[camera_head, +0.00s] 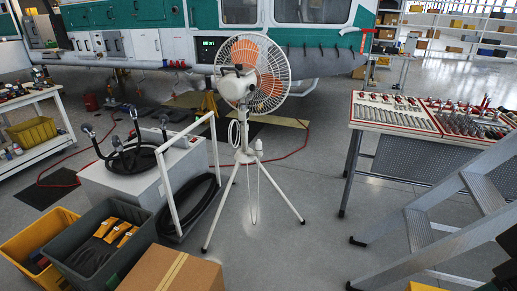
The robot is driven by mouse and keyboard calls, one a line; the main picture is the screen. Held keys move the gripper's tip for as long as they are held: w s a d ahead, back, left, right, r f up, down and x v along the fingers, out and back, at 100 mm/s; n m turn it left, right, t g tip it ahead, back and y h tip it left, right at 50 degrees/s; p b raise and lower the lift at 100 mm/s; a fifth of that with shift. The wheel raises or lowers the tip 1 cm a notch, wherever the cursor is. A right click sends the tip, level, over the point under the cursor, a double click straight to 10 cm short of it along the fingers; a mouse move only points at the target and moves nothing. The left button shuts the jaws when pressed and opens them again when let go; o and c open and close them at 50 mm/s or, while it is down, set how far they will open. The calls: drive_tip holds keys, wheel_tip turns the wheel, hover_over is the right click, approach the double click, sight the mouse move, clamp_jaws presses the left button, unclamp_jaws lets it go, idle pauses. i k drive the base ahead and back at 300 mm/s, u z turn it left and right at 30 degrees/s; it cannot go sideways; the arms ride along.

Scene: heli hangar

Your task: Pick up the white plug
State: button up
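A white pedestal fan (248,82) with an orange-bladed rotor stands on a white tripod in the middle of the head camera view. A small white piece that looks like the white plug (259,146) is beside the fan's pole, just right of it and below the fan head. A thin white cord (253,205) hangs in a long loop beneath it, between the tripod legs. More white cord (234,133) is coiled left of the pole. I cannot make out the plug's prongs at this size.
A white cart (125,182) with black hoses stands left of the fan. A grey bin (85,270) and a cardboard box (170,272) are in front. A tool table (392,130) and a metal stepladder (440,225) stand right. Floor (300,220) right of the tripod is clear.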

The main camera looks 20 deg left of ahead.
sight(258, 144)
drive_tip(key=u, duration=0.3)
drive_tip(key=i, duration=2.05)
drive_tip(key=u, duration=0.9)
drive_tip(key=i, duration=0.5)
